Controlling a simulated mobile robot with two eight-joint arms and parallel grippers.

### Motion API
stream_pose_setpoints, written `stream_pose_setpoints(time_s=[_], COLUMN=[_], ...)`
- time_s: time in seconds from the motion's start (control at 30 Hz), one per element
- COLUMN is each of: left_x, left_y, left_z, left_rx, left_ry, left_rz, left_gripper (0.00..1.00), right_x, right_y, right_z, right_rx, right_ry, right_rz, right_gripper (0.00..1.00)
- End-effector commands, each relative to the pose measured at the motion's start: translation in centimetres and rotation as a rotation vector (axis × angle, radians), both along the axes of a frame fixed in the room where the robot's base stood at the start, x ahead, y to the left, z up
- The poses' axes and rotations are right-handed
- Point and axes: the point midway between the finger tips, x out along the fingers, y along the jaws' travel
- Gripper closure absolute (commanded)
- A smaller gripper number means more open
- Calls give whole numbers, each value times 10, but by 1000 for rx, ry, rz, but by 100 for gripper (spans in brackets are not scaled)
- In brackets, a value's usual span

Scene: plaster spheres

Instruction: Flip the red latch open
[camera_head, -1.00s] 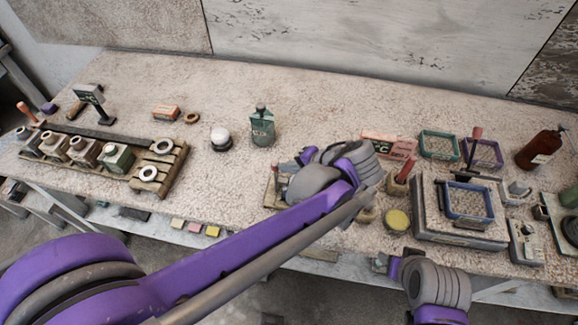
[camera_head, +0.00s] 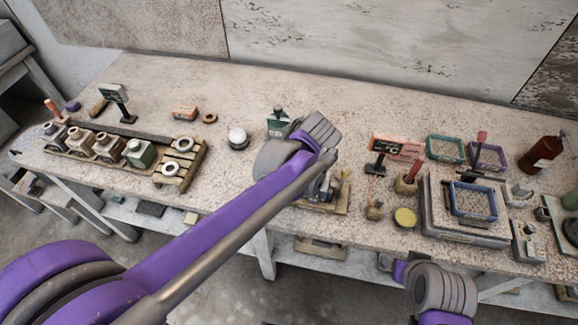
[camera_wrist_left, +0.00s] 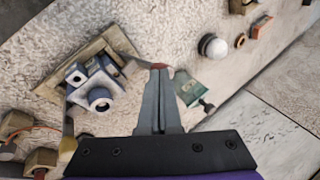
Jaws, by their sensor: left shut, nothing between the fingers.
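My left gripper (camera_wrist_left: 159,72) is shut and empty in the left wrist view. A small red piece (camera_wrist_left: 160,66) shows right at its fingertips; it may be the red latch, but I cannot tell whether they touch. Beside it, a wooden board (camera_wrist_left: 124,42) carries a grey-blue device with a round ring (camera_wrist_left: 100,99). In the head view the board (camera_head: 338,208) is partly covered by my left wrist, which also hides the fingertips and the latch. The right arm's end shows at the bottom of the head view, its jaws too unclear to read.
A wooden rack (camera_head: 190,178) is further left. Right of the board stand a red-handled block (camera_head: 408,182), a yellow disc (camera_head: 404,217) and a grey box (camera_head: 440,225).

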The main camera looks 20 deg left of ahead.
Motion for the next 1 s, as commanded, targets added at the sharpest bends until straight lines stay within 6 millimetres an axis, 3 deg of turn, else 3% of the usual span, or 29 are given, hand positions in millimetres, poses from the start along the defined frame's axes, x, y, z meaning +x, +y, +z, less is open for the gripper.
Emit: stream_pose_setpoints(time_s=[0.17,0.4,1.0], left_x=[1,0,0], left_y=[23,41,52], left_z=[-3,-12,-16], left_rx=[-135,-131,-129], left_ry=[-6,-2,-1], left_rz=[7,2,0], left_gripper=[100,100,100], right_x=[0,-2,-4], right_y=[0,0,0], right_z=[1,-5,-9], right_rx=[0,0,0], right_ry=[-1,4,7], right_rz=[0,0,0], right_gripper=[39,39,39])
